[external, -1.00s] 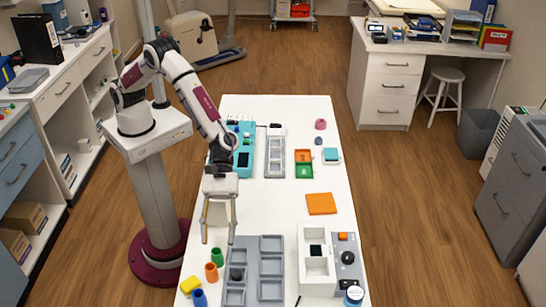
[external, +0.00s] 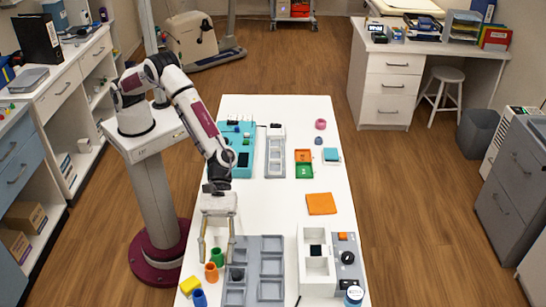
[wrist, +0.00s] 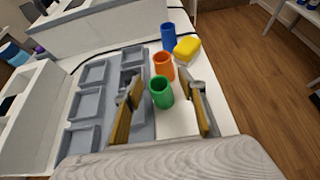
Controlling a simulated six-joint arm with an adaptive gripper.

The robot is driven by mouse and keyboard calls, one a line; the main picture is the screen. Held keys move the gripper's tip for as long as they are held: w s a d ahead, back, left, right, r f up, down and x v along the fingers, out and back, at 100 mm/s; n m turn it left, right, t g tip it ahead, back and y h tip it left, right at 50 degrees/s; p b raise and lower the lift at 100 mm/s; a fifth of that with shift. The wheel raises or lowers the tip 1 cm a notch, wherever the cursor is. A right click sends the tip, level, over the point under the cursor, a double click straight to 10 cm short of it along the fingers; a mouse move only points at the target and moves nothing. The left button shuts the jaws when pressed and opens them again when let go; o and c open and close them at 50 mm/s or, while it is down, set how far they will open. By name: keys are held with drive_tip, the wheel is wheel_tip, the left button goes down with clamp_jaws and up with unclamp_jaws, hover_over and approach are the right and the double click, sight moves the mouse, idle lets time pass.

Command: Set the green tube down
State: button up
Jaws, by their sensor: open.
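The green tube (external: 217,255) stands upright on the white table, and it also shows in the wrist view (wrist: 161,93). My gripper (external: 216,258) is open, with its two wooden-looking fingers apart. In the wrist view, the fingers (wrist: 162,82) appear on either side of the green tube, with gaps between them and it. An orange tube (wrist: 163,66) stands just beyond the green one, and a blue tube (wrist: 168,37) stands farther off. The exact fingertip height above the table is hard to tell.
A grey compartment tray (external: 257,292) lies right beside the tubes, with a dark item in one compartment. A yellow block (wrist: 187,48) lies near the blue tube. A white box-like device (external: 317,268) stands farther right. An orange square (external: 321,204) lies on clear table.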

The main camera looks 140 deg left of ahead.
drive_tip(key=c, duration=1.1)
drive_tip(key=shift+r, duration=0.15)
wheel_tip(320, 180, up, 10)
idle(0.6)
